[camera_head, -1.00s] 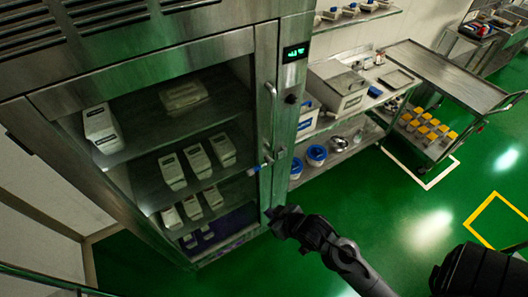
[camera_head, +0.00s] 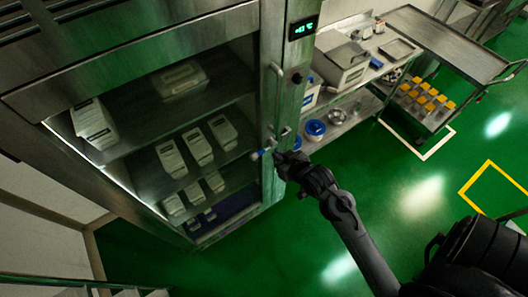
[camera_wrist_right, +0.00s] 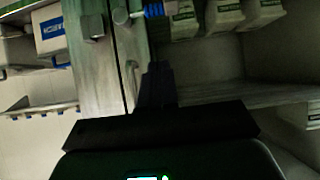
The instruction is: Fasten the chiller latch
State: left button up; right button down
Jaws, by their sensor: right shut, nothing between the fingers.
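The chiller (camera_head: 225,30) is a tall steel cabinet at left in the head view, its door window showing shelves inside. The chiller latch (camera_head: 270,147) is a small metal fitting at the door's right edge, with a blue grip (camera_head: 256,155) pointing left. In the right wrist view the latch's metal pin (camera_wrist_right: 121,16) and blue grip (camera_wrist_right: 153,10) show at the top. My right gripper (camera_head: 281,163) is shut and empty, just below and right of the latch. Its fingers (camera_wrist_right: 157,82) point toward the latch; contact is not evident. My left gripper is out of view.
A vertical door handle (camera_head: 277,82) and a green display (camera_head: 303,28) are above the latch. White boxes (camera_head: 197,146) stand on the chiller shelves. Right of it are a bench with blue-lidded tubs (camera_head: 315,129) and a steel cart (camera_head: 447,40). The green floor in front is clear.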

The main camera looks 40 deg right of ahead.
jog(key=p, duration=0.2)
send_over(264, 152)
jog(key=s+a, duration=0.2)
notch_tip(264, 152, down, 5)
jog(key=f, duration=0.2)
jog(key=shift+w+d+f+p, duration=0.1)
jog(key=shift+d+f+p, duration=0.2)
jog(key=shift+p, duration=0.1)
jog(key=shift+w+f, duration=0.15)
jog(key=shift+f, duration=0.7)
